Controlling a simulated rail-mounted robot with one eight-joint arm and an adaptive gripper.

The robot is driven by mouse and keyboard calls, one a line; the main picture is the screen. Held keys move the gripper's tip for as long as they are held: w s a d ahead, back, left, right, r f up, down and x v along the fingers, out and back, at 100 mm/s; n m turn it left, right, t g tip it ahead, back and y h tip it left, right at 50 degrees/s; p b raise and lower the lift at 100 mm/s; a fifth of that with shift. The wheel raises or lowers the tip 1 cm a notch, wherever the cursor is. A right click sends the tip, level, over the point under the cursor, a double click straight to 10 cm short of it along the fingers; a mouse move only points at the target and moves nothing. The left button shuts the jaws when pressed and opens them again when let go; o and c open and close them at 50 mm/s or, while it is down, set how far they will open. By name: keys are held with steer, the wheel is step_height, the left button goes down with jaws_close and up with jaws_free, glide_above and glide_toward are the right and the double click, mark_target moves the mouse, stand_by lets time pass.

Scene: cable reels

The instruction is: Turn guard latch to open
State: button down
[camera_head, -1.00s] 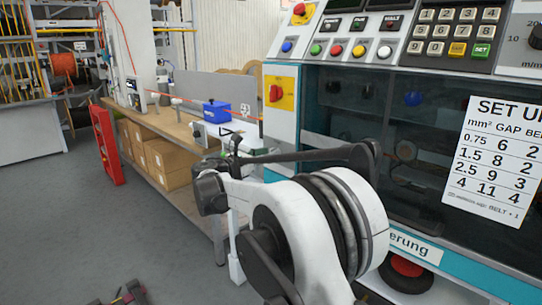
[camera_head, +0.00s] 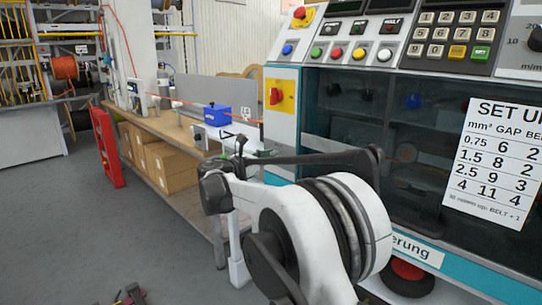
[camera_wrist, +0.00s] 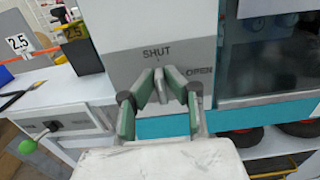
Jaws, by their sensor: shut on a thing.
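The guard latch (camera_wrist: 160,86) is a small grey lever on the pale front panel of the machine, just below the word SHUT in the wrist view. The word OPEN is printed to its right. My gripper (camera_wrist: 160,76) has its two green-padded fingers closed in on the lever from both sides, and they hide part of it. The lever seems to point near the SHUT mark, but its exact angle is hard to tell. In the head view my gripper (camera_head: 240,152) is at the machine's left lower corner, and my arm hides the latch.
The machine's dark guard window (camera_head: 420,130) carries a set-up sheet (camera_head: 497,160). A red knob on a yellow plate (camera_head: 280,96) is above my gripper. A workbench (camera_head: 160,128) with a blue box (camera_head: 217,114) and cartons below stands at left. A green-knobbed lever (camera_wrist: 28,146) is at lower left.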

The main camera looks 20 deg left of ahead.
steer(key=shift+d, duration=0.1)
steer(key=m, duration=0.2)
steer(key=m+p, duration=0.1)
steer(key=m, duration=0.2)
steer(key=shift+d+m+p, duration=0.25)
steer(key=shift+m+p, duration=0.15)
steer(key=m, duration=0.4)
steer(key=m+p, duration=0.1)
steer(key=m, duration=0.7)
steer(key=shift+d+f, duration=0.25)
steer(key=shift+f, duration=0.1)
steer(key=shift+p, duration=0.3)
steer(key=c, duration=2.1)
jaws_free()
steer(key=o, duration=0.3)
steer(key=shift+f, duration=0.15)
